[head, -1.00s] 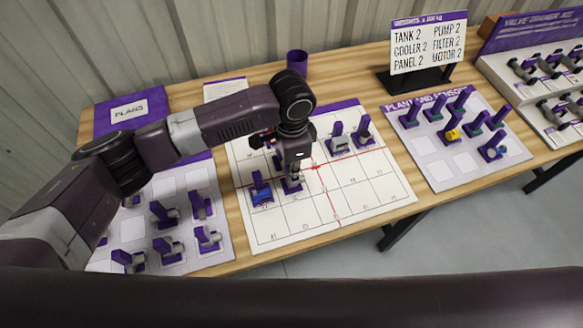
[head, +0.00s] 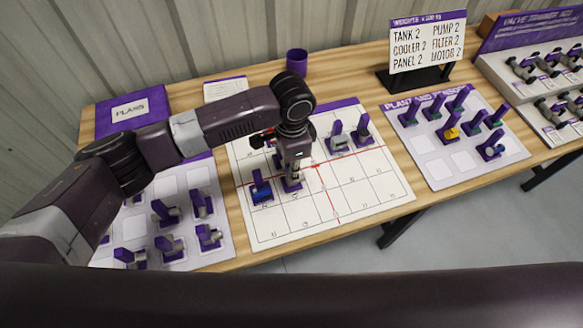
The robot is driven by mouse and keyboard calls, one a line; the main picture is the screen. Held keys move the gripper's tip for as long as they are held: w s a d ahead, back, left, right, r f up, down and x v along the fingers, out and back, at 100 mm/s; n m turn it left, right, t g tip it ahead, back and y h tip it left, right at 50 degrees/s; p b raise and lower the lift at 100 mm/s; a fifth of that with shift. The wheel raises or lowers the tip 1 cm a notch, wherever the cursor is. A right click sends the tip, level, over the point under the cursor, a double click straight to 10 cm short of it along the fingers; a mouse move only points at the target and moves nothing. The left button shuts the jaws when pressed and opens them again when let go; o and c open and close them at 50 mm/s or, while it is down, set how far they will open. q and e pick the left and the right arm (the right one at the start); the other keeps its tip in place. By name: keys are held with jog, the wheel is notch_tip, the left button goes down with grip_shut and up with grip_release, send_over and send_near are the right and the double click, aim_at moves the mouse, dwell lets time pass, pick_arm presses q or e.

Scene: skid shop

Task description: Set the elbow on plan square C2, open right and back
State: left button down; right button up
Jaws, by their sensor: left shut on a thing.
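My left gripper (head: 292,176) points down over the left-middle part of the white plan sheet (head: 375,188), which has a grid and red lines. It is shut on a small purple-based piece (head: 291,186), taken to be the elbow, at or just above the sheet. The fingers hide most of this piece, so its open ends cannot be made out. The square labels are too small to read surely, so I cannot tell which square is C2. My right gripper is not in view.
A blue-and-purple piece (head: 261,188) stands close left of the gripper. Two purple-handled pieces (head: 338,140) (head: 362,130) stand at the sheet's back right. A parts board (head: 190,185) lies left, the plant and sensors board (head: 455,170) right. The sheet's front squares are clear.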

pick_arm(q)
jog(key=shift+f, duration=0.6)
jog(key=c, duration=1.8)
grip_release()
jog(key=shift+o, duration=0.2)
jog(key=shift+r+p, duration=0.6)
jog(key=shift+p, duration=0.15)
notch_tip(320, 180, up, 7)
jog(key=p, duration=0.8)
